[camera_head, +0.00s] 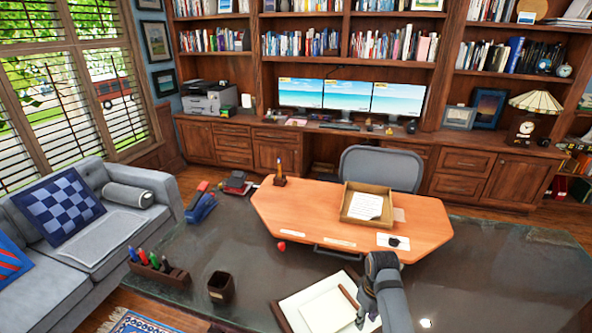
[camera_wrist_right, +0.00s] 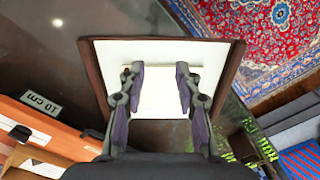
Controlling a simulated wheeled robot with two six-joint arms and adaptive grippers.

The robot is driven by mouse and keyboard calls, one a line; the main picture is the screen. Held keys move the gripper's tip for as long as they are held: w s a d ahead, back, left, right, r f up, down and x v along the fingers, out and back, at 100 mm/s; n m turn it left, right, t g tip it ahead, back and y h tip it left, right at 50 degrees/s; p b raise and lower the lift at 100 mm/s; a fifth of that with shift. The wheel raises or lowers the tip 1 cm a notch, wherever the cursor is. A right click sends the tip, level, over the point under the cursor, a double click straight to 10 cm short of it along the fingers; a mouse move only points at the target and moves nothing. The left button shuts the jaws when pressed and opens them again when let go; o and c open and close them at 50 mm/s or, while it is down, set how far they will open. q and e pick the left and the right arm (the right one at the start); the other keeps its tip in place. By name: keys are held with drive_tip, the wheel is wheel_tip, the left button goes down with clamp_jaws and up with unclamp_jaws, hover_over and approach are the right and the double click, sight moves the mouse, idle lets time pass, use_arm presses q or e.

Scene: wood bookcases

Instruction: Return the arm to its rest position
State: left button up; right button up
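My right arm comes in at the lower right of the head view, with the right gripper (camera_head: 364,302) beside a tray. In the wrist view, its two fingers (camera_wrist_right: 160,82) are apart with nothing between them. Behind them is the dark-rimmed tray (camera_wrist_right: 228,75) with white paper (camera_wrist_right: 160,52) in it. In the head view, this tray (camera_head: 282,318) lies on the dark glossy desk, with the paper (camera_head: 325,308) inside. The gap between fingers and paper is hard to judge. My left gripper is not in view.
An orange wooden board (camera_head: 290,215) carries a shallow box (camera_head: 350,217) with a sheet inside. A pen holder (camera_head: 160,272) and dark cup (camera_head: 221,287) stand on the left of the dark desk (camera_head: 460,280). Its right part looks clear. A grey sofa (camera_head: 110,230) stands left.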

drive_tip(key=s+d+r+m+t+h, duration=0.1)
drive_tip(key=s+d+r+m+t, duration=0.1)
drive_tip(key=s, duration=0.8)
drive_tip(key=s+d+r+m+t, duration=0.2)
drive_tip(key=s+d+m, duration=0.1)
drive_tip(key=s, duration=0.6)
wheel_tip(320, 180, down, 27)
drive_tip(key=s+d+g+b, duration=0.1)
drive_tip(key=d+g+b, duration=0.1)
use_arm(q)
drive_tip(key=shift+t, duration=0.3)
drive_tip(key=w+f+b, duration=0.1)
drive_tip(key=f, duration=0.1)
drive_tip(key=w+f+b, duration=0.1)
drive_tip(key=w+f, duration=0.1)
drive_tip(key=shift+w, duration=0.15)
use_arm(e)
drive_tip(key=s+d+f, duration=0.1)
drive_tip(key=s+f, duration=1.8)
drive_tip(key=f, duration=0.1)
drive_tip(key=shift+s+g, duration=0.4)
